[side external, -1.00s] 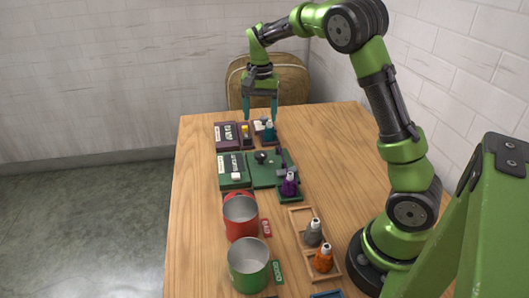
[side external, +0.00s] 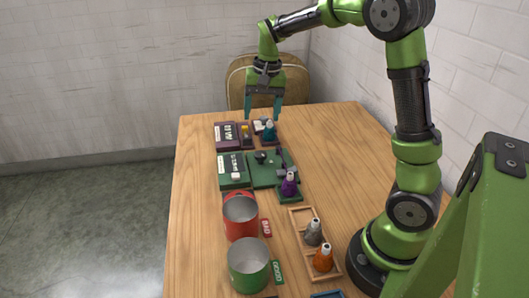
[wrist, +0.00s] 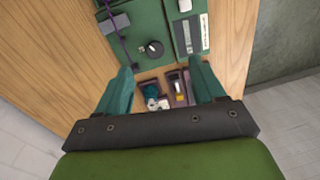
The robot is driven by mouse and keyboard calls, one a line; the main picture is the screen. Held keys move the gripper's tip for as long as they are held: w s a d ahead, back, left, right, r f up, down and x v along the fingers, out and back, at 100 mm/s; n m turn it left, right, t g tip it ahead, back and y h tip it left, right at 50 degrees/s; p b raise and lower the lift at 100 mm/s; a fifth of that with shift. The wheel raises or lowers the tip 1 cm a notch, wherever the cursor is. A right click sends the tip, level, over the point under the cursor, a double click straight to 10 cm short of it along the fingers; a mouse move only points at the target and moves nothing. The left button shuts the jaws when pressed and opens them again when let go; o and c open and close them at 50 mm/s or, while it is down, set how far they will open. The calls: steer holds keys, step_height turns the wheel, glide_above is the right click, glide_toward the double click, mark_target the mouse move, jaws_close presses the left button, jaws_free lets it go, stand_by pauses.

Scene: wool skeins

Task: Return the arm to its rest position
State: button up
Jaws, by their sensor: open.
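My gripper (side external: 263,111) is open and empty above the far end of the wooden table (side external: 335,150), and its two teal fingers stand apart. Below it are a teal skein or cone (side external: 269,131) on a small dark stand and a purple-based device (side external: 227,135) with a label panel. In the wrist view the open fingers (wrist: 163,88) spread either side of these things, and nothing is held between them. My arm reaches from its base at the right of the table, bent over the far end.
A green device (side external: 233,170) with a knob unit and a purple cone (side external: 289,184) stand mid-table. A red pot (side external: 240,216) and a green pot (side external: 249,266) stand nearer. A wooden rack (side external: 298,224) holds grey and orange cones. A chair (side external: 292,80) is behind. The table's right side is clear.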

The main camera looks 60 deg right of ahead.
steer(key=s+a+r+n+t, duration=0.2)
steer(key=s+a+n+t, duration=0.1)
steer(key=s+a, duration=0.4)
steer(key=s+a+r+n+t+y, duration=0.1)
steer(key=s+a+r+n+t, duration=0.2)
steer(key=s+a, duration=0.4)
steer(key=s, duration=0.2)
steer(key=shift+s+y, duration=0.3)
steer(key=shift+s, duration=0.05)
steer(key=shift+a+r, duration=0.1)
